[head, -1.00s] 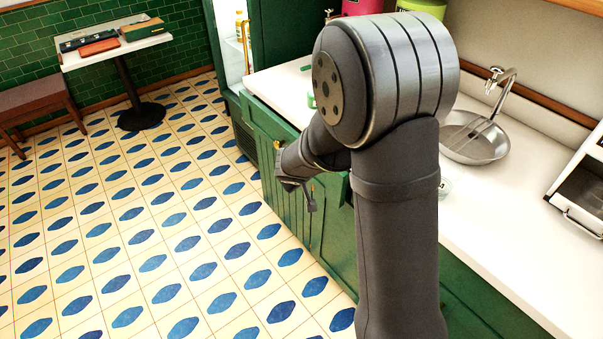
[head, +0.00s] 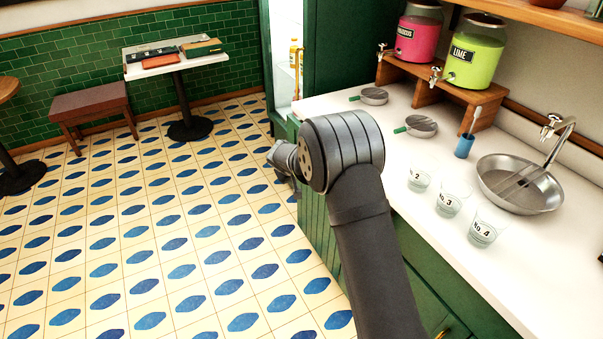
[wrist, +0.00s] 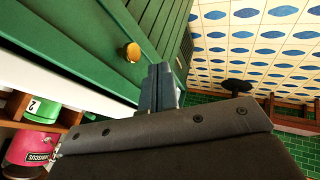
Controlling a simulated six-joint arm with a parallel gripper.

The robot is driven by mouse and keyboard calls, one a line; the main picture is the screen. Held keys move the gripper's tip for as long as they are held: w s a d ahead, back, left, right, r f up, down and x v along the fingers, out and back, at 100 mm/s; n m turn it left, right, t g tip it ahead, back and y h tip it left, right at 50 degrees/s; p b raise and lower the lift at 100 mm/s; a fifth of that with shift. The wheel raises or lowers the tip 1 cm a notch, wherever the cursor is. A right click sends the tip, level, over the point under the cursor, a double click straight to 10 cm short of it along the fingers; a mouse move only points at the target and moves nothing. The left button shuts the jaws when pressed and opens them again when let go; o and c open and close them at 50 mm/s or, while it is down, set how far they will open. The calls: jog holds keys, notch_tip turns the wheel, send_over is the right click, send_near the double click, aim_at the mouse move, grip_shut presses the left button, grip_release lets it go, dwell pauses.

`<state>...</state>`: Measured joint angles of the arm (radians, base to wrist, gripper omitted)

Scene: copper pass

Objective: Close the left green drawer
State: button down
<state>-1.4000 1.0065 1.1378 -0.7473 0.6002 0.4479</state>
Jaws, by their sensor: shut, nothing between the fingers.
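In the wrist view a green drawer front (wrist: 108,38) with a round brass knob (wrist: 132,52) fills the upper left, below the white counter edge. The drawer looks near flush with the cabinet, but I cannot tell whether a small gap is left. My gripper (wrist: 158,72) is shut and empty, with its fingers beside the knob; I cannot tell whether they touch the front. In the head view my gripper (head: 292,183) is at the left side of the green cabinet (head: 312,215), and my arm hides the drawer there.
The white counter (head: 480,265) holds several numbered glasses (head: 447,200), a steel sink bowl (head: 518,185), a blue cup (head: 464,146), green-handled strainers (head: 418,126) and pink (head: 417,40) and lime (head: 475,55) dispensers.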

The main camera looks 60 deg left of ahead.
jog(key=w+a+f, duration=0.3)
jog(key=w+f, duration=0.2)
jog(key=w, duration=0.2)
jog(key=shift+f, duration=0.15)
jog(key=shift+w, duration=0.1)
jog(key=shift+w+d, duration=0.1)
jog(key=shift+w, duration=2.5)
jog(key=s+d+r, duration=0.4)
jog(key=s+r, duration=0.4)
jog(key=s, duration=0.1)
